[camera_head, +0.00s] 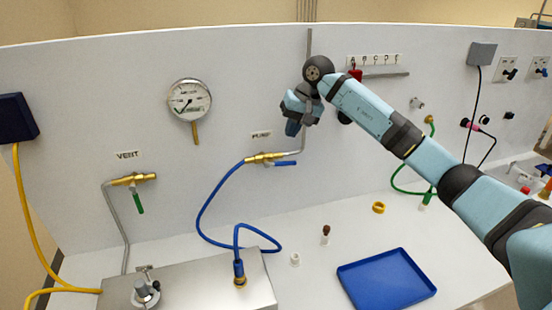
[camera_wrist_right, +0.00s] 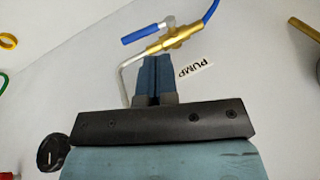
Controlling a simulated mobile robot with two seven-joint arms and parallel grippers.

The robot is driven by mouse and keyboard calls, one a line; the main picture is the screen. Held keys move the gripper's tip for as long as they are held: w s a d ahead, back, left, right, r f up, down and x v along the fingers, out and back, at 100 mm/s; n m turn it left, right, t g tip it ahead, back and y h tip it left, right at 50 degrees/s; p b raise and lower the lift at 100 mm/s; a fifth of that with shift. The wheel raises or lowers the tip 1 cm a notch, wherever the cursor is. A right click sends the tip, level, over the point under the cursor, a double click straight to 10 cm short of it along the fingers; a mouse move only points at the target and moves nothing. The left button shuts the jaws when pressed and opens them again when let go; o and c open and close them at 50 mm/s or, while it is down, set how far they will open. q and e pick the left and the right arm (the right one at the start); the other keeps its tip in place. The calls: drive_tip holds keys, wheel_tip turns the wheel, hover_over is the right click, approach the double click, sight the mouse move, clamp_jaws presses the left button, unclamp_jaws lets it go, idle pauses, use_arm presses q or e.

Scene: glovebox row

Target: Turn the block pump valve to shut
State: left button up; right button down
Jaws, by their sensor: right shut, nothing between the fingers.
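The pump valve (camera_head: 262,158) is a brass body on the white panel, below a "PUMP" label (camera_head: 261,134). Its blue lever (camera_head: 285,163) points right, roughly in line with the body. The wrist view, seen turned over, also shows the brass body (camera_wrist_right: 178,37) and blue lever (camera_wrist_right: 146,35). My right gripper (camera_head: 292,129) is above and right of the valve in the head view. In the wrist view its fingertips (camera_wrist_right: 155,58) are shut and empty, and look close to the valve; I cannot tell whether they touch. My left gripper is not in view.
A vent valve (camera_head: 132,179) with a green lever and a gauge (camera_head: 189,99) are to the left. A blue hose (camera_head: 208,205) runs from the pump valve to a metal box (camera_head: 200,285). A blue tray (camera_head: 387,280) lies on the bench.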

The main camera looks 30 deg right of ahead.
wheel_tip(320, 180, up, 2)
drive_tip(key=d+n+h, duration=0.1)
drive_tip(key=d+h, duration=0.1)
drive_tip(key=p, duration=0.3)
approach(288, 164)
drive_tip(key=x, duration=0.7)
drive_tip(key=shift+w+a, duration=0.15)
drive_tip(key=shift+w, duration=0.25)
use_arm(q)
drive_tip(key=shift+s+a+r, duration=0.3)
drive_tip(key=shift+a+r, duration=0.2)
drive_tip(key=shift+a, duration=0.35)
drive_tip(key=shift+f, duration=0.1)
